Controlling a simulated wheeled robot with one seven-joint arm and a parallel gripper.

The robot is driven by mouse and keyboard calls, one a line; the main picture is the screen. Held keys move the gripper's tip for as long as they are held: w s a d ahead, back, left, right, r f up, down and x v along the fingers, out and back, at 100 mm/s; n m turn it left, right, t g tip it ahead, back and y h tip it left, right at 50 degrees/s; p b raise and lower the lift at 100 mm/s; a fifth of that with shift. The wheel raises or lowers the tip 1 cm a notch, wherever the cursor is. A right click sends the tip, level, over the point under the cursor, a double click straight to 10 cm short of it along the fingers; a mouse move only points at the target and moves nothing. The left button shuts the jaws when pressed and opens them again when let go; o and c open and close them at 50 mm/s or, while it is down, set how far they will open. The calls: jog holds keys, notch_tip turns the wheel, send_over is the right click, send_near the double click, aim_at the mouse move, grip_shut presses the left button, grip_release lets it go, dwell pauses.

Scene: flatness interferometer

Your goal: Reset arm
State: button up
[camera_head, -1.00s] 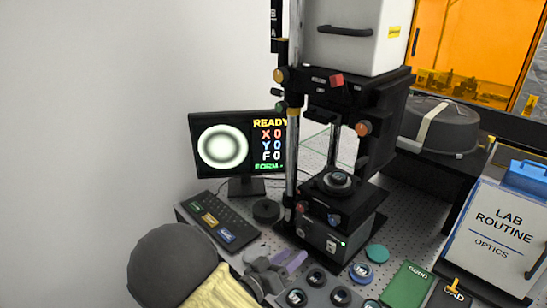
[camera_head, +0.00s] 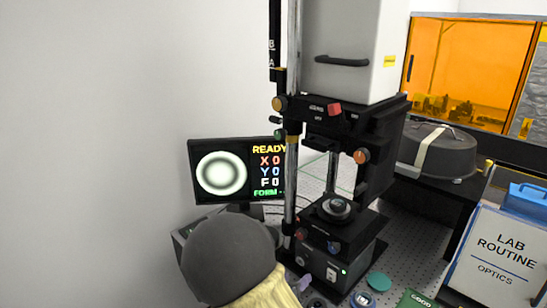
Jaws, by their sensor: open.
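My gripper (camera_head: 303,284) is at the bottom centre, mostly hidden behind my own arm. Only a small purple finger part shows, in front of the interferometer's base, and the jaws are open. I see nothing held in the part that shows. The tall black-and-white interferometer (camera_head: 350,125) stands just beyond and to the right of my arm. A dark round piece (camera_head: 337,206) sits on its stage.
A monitor (camera_head: 222,174) reading READY with ring fringes stands behind my arm. A teal disc (camera_head: 379,281) and a green GOOD tray (camera_head: 415,299) lie at front right. A LAB ROUTINE sign (camera_head: 505,252) and a dark domed case (camera_head: 437,151) stand at right. The left wall side is clear.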

jog(key=s+d+r+n+g+y, duration=0.1)
jog(key=s+d+g+y, duration=0.3)
jog(key=s, duration=0.4)
jog(key=s+d+r+g+y, duration=0.2)
jog(key=s+d+g+y, duration=0.2)
jog(key=s+d+g, duration=0.1)
jog(key=s+d, duration=0.1)
jog(key=s, duration=0.1)
jog(key=shift+s+d+n, duration=0.25)
jog(key=shift+s+n, duration=0.15)
jog(key=shift+s, duration=0.2)
jog(key=shift+w, duration=0.35)
